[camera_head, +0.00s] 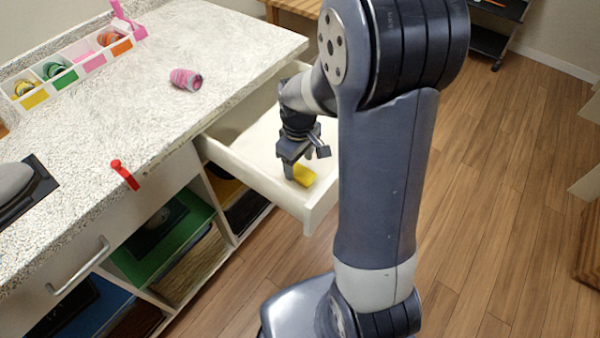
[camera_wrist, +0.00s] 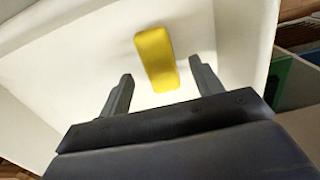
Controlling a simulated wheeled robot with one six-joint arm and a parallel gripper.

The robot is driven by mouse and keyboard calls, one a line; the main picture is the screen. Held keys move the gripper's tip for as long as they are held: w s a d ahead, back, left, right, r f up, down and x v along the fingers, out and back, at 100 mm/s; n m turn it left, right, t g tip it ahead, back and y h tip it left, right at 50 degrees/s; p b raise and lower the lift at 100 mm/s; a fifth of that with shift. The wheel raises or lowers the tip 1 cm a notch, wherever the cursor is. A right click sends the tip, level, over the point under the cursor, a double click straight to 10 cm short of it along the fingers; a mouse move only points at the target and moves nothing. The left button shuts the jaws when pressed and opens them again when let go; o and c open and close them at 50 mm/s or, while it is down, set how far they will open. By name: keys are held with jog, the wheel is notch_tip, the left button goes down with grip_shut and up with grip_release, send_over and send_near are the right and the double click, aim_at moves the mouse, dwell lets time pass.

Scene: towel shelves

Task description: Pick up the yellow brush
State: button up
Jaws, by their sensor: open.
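The yellow brush (camera_head: 304,175) lies in the open white drawer, just beside my gripper in the head view. In the wrist view the brush (camera_wrist: 155,60) is a plain yellow block on the drawer floor, with its lower end near the gap between the fingers. My gripper (camera_head: 302,162) is inside the drawer space, pointing down. In the wrist view my gripper (camera_wrist: 160,85) is open, with its two fingers apart and nothing held between them. Whether the brush's lower end reaches between the fingers in depth, I cannot tell.
The drawer (camera_head: 262,172) has raised walls around my gripper. The speckled countertop (camera_head: 130,115) holds a pink roll (camera_head: 185,79), a red object (camera_head: 124,174) and a white organiser (camera_head: 55,100). Open shelves with a green bin (camera_head: 185,240) stand below. Wooden floor is free at the right.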

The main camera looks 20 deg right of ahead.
aim_at(299, 169)
jog(key=shift+f, duration=1.7)
jog(key=shift+s+f+b, duration=0.1)
jog(key=shift+f+b, duration=0.1)
jog(key=shift+b, duration=0.1)
jog(key=shift+c, duration=0.5)
jog(key=c, duration=1)
notch_tip(299, 169, up, 10)
jog(key=shift+r+p, duration=0.25)
jog(key=shift+p, duration=0.5)
